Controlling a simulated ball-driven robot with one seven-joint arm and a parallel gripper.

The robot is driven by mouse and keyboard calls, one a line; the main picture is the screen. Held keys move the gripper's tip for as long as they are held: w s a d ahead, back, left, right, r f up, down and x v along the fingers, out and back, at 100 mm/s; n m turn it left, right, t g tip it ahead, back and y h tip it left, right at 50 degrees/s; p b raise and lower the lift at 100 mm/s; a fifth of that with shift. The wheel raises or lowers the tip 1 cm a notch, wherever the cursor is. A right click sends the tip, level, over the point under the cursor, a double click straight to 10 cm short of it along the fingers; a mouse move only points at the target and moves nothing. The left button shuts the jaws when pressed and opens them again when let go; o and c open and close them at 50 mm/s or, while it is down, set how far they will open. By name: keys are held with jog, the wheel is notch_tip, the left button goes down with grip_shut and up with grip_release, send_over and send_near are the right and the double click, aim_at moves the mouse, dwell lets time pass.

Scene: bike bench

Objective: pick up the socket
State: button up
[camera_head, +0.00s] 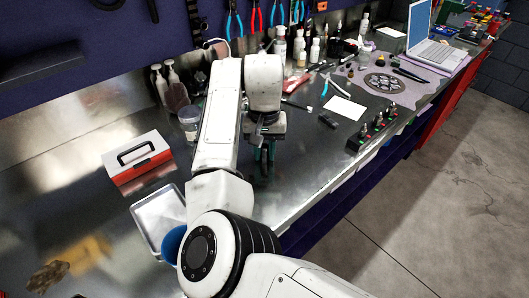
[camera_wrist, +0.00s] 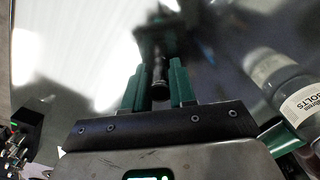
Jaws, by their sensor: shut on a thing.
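My gripper (camera_wrist: 160,88) has two green fingers, shown in the wrist view, closed on either side of a small dark cylindrical piece, the socket (camera_wrist: 159,74). Behind it is the shiny bench top with a dark reflection or shadow. My gripper also shows in the head view (camera_head: 265,155), pointing down over the metal bench (camera_head: 300,172). The socket cannot be made out there. I cannot tell whether it touches the bench or is slightly above it.
A clear jar labelled BOLTS (camera_wrist: 288,90) stands close by, right of my gripper in the wrist view. A red and white toolbox (camera_head: 137,158) and a metal tray (camera_head: 150,213) are at left. A rack with several upright pieces (camera_head: 372,131) is at right.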

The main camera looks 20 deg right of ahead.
grip_shut()
jog(key=shift+r, duration=0.5)
notch_tip(320, 180, up, 2)
jog(key=shift+r+b, duration=0.2)
jog(key=shift+b, duration=0.15)
jog(key=s+a+r+p, duration=0.1)
jog(key=s+a+r, duration=0.2)
jog(key=s+r, duration=0.6)
jog(key=s, duration=0.4)
jog(key=shift+s+a+r, duration=0.15)
jog(key=shift+s+r, duration=0.15)
